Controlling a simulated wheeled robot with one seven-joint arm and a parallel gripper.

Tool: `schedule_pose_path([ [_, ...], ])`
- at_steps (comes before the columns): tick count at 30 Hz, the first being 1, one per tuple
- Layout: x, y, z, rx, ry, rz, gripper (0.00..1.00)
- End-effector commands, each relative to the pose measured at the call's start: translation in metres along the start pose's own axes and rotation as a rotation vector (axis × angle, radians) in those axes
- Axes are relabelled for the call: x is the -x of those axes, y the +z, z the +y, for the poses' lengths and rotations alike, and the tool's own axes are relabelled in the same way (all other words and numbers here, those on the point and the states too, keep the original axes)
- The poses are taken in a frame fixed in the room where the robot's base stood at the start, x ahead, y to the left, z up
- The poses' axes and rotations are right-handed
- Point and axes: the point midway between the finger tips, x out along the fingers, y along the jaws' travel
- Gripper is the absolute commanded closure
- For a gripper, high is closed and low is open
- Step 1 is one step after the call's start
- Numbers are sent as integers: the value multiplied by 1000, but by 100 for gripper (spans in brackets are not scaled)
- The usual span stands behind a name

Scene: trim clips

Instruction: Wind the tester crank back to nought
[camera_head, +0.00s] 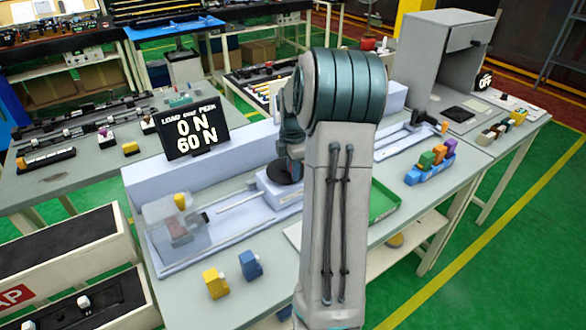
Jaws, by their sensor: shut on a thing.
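The tester (215,240) is a long pale lavender bench unit running from front left to back right. Its carriage (278,192) sits mid-bed, with a rod reaching left towards a clear guard (165,222). A yellow piece shows at the guard. The black display (195,128) reads load 0 N and peak 60 N. At the tester's right end are a dark fitting (419,114) and a small orange part (444,128); I cannot tell whether either is the crank. My arm covers the middle of the tester. My gripper is hidden behind it.
A yellow clip (215,283) and a blue clip (250,265) stand on the front of the table. A green tray (384,202) lies right of my arm. A blue rack (430,170) holds coloured clips. A grey cabinet (440,65) stands at the back right.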

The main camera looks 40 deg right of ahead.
Motion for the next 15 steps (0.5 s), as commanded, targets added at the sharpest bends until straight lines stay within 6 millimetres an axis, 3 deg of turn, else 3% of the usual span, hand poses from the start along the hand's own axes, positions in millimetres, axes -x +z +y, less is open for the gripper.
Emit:
schedule_pose_path([
  [4,2,0,1,-1,4,-1,100],
  [5,2,0,1,-1,4,-1,76],
  [7,2,0,1,-1,4,-1,57],
  [15,1,0,0,-1,2,-1,57],
])
